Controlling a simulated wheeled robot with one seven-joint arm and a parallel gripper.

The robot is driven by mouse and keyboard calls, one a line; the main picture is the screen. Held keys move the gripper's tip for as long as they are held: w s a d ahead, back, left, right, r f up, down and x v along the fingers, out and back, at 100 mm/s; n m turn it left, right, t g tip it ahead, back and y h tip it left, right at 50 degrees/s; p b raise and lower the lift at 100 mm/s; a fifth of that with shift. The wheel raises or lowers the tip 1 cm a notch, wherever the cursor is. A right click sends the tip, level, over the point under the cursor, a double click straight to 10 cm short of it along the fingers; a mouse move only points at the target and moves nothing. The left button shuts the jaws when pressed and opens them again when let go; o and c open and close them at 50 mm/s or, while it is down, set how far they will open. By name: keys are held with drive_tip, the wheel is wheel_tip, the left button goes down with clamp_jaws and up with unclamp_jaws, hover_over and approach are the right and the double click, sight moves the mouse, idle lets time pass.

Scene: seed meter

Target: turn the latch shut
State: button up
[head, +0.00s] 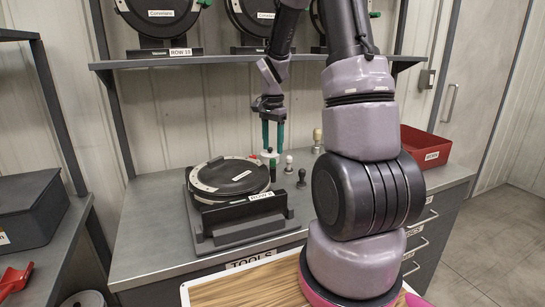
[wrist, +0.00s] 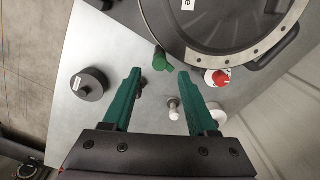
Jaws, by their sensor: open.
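A red-and-white knob (wrist: 218,77) sits at the rim's edge; I cannot tell for certain if this is the latch. My gripper (head: 272,147) points down beside the meter's right rear side, its green fingers apart and nothing between them. In the wrist view, my gripper (wrist: 160,76) has its fingertips short of a green peg (wrist: 160,59), left of the red-and-white knob.
Several small knobbed pieces stand right of the meter, including a white one (head: 288,161), a black one (head: 301,178) and a cream one (head: 317,139). A red bin (head: 424,148) is at the bench's right end. A shelf (head: 210,60) with more meters hangs above.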

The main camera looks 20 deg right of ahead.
sight(273, 159)
drive_tip(key=shift+f, duration=2.3)
drive_tip(key=shift+c, duration=0.2)
clamp_jaws()
